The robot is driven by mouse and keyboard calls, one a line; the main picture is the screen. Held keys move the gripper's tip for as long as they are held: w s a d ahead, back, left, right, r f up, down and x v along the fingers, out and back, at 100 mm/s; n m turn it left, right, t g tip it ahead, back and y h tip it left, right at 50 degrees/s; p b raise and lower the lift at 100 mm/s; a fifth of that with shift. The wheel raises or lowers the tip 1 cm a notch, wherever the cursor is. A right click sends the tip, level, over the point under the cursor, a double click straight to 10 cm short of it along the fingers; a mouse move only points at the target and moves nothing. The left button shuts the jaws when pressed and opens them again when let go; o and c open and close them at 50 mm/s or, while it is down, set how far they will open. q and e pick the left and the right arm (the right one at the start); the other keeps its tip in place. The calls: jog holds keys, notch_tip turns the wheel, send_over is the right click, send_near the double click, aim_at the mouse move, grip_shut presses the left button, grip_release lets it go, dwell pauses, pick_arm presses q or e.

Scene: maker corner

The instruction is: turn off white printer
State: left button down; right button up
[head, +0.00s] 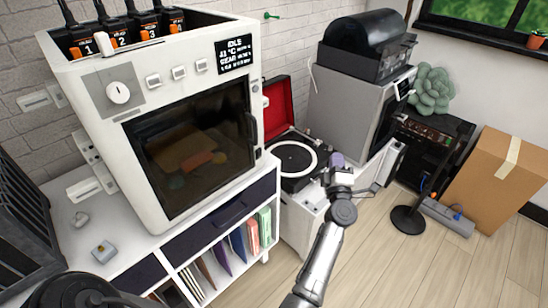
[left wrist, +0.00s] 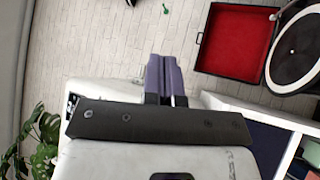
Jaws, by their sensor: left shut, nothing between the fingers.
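The white printer (head: 196,115) stands at the left in the head view, on a shelf unit. My right gripper is not in view.
A record player (head: 296,157) with an open red lid (head: 278,107) stands right of the printer. Numbered radios (head: 112,38) stand on the printer's top. A grey machine (head: 345,110), a cardboard box (head: 498,175) and a black stand (head: 408,218) are further right. The wooden floor in front is clear.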

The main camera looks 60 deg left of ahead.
aim_at(261, 152)
pick_arm(q)
jog(key=s+a+f+n+g, duration=0.1)
jog(key=s+f+n+g, duration=0.1)
jog(key=s+n+g, duration=0.3)
jog(key=s+a+f+n+g+y, duration=0.1)
jog(key=s+n+g, duration=0.5)
jog(key=g, duration=0.6)
jog(key=shift+s+a+f+n+y, duration=0.15)
jog(key=shift+s+f+n+y, duration=0.2)
jog(key=shift+f, duration=0.5)
jog(key=shift+a, duration=0.1)
jog(key=b+x, duration=0.1)
jog(key=x, duration=1.1)
jog(key=shift+a, duration=0.2)
jog(key=shift+s+a+r, duration=0.1)
jog(key=shift+a, duration=0.6)
jog(key=shift+r, duration=0.1)
